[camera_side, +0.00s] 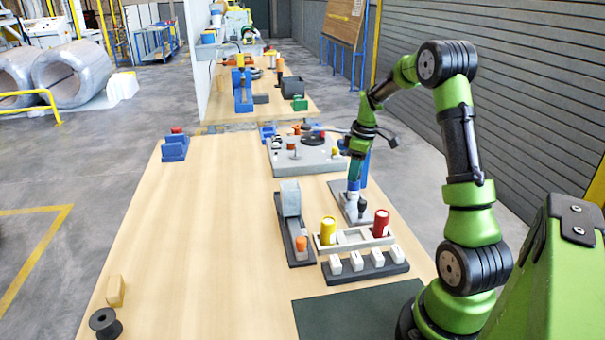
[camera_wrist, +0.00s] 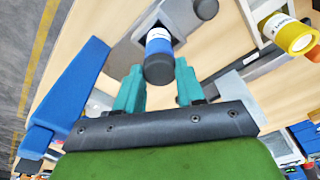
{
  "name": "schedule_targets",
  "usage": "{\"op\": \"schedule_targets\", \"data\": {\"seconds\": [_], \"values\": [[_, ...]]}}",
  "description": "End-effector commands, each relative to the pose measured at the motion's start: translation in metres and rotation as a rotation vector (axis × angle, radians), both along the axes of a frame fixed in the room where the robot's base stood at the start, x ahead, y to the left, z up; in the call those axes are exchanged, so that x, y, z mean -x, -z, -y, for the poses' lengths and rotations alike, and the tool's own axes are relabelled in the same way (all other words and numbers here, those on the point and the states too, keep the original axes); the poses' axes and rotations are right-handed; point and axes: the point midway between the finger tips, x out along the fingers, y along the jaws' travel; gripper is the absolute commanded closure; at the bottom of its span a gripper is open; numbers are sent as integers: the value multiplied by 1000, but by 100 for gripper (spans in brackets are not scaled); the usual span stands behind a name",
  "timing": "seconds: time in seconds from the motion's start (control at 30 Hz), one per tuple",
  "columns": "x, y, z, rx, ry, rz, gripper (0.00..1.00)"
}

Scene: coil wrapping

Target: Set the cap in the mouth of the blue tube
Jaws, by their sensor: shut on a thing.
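A black cap (camera_wrist: 158,71) sits between the two teal fingertips of my gripper (camera_wrist: 159,78) in the wrist view. My gripper is shut on it. The blue tube (camera_wrist: 158,44), with a white label, lies directly beyond the cap, in line with it. I cannot tell how deep the cap sits in the mouth, which the cap hides. In the side view my gripper (camera_side: 353,184) points down over the blue tube (camera_side: 352,201), which stands upright on a grey base (camera_side: 343,209). The cap is too small to make out there.
A small dark piece (camera_side: 362,208) stands close to the right of the tube. A pale rack with a yellow tube (camera_side: 328,231) and a red tube (camera_side: 381,223) is in front. A grey block fixture (camera_side: 291,200) stands to the left. The table's left side is largely clear.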

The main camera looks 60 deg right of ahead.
Motion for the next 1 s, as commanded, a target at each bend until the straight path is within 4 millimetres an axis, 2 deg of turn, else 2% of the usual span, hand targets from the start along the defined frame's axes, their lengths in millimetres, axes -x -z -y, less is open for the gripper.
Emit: {"op": "schedule_targets", "data": {"seconds": [0.03,0.07,0.23,0.53,0.67,0.77,1.0], "values": [[0,2,0,-1,1,0,90],[0,1,0,-1,1,0,57],[0,1,0,0,0,0,32],[0,-1,0,0,0,1,32],[1,-12,1,2,0,2,32],[3,-30,1,3,0,4,32],[10,-89,2,4,2,5,32]]}}
